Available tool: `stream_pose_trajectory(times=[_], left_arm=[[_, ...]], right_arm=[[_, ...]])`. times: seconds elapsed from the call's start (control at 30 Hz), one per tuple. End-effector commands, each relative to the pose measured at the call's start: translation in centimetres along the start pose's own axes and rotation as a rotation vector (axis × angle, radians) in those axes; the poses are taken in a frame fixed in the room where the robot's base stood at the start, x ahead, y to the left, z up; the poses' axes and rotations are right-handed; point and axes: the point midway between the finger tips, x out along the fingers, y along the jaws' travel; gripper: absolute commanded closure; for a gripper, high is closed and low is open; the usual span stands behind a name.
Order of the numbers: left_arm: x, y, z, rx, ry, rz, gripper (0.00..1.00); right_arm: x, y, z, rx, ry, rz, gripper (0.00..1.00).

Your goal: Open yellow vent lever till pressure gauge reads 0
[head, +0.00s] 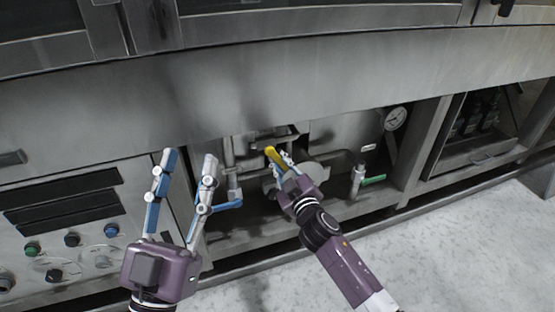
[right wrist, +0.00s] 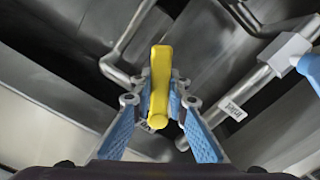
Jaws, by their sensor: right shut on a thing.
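The yellow vent lever (head: 273,154) is in the recess below the machine's long metal panel in the head view. My right gripper (head: 284,163) is at the lever and shut on it. In the right wrist view the yellow lever (right wrist: 160,85) stands between the two blue finger pads, its rounded end towards the camera. The pressure gauge (head: 395,118) is a round white dial to the right in the recess; its needle is too small to read. My left gripper (head: 190,160) is open and empty, in front of the left control panel.
A blue-handled valve (head: 227,204) is just left of my right gripper. A green-handled valve (head: 372,180) stands to its right. Pipes run behind the lever. Knobs and buttons (head: 72,240) are on the left panel. The floor at right (head: 450,240) is clear.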

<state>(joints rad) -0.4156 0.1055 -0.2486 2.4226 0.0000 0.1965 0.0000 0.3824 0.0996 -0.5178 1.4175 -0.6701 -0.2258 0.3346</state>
Motion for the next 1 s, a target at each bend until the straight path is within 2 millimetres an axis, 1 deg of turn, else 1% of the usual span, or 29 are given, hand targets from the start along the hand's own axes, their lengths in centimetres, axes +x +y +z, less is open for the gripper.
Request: stream_pose_trajectory(times=[0.2,0.53,0.57,0.7,1.0], left_arm=[[-0.01,-0.09,0.94,0.002,-0.043,-0.002,0.6],[-0.02,-0.1,1.0,0.002,-0.045,-0.002,0.6],[-0.02,-0.1,1.0,0.002,-0.045,-0.002,0.6],[-0.03,-0.09,1.01,0.002,-0.045,-0.002,0.6],[0.01,-0.08,0.86,0.002,-0.041,-0.001,0.6]], right_arm=[[-0.03,0.11,0.12,-0.028,-0.002,0.0,1.0],[-0.04,0.09,0.14,-0.028,-0.002,-0.001,1.0],[-0.04,0.08,0.14,-0.028,-0.002,-0.001,0.82],[-0.03,0.09,0.1,-0.027,-0.001,0.0,0.67],[-0.1,0.11,0.06,-0.026,-0.001,0.0,0.67]])
